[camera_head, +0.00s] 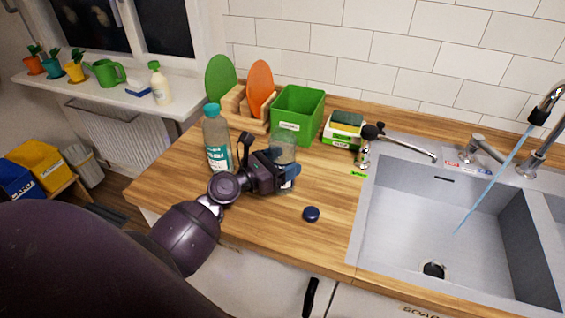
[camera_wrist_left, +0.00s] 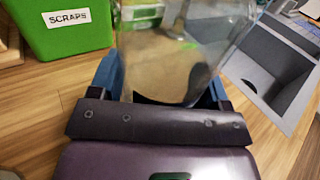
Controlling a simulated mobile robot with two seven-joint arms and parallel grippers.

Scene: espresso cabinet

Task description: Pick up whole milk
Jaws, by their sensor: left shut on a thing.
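My left gripper (camera_head: 286,178) is shut on a clear, see-through container (camera_head: 283,148) over the wooden counter. In the left wrist view the clear container (camera_wrist_left: 170,62) stands between the two blue fingers, and it looks empty. I cannot tell whether its base touches the counter. A clear bottle with a teal cap and label (camera_head: 217,140) stands just left of my gripper; its label is too small to read. I see nothing that I can make out as whole milk. My right gripper is not in view.
A green SCRAPS bin (camera_head: 298,113) stands behind the container. A dark blue round lid (camera_head: 311,214) lies on the counter (camera_head: 270,232). The sink (camera_head: 400,215) with running water is at the right. A rack with green and orange boards (camera_head: 260,84) stands at the back.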

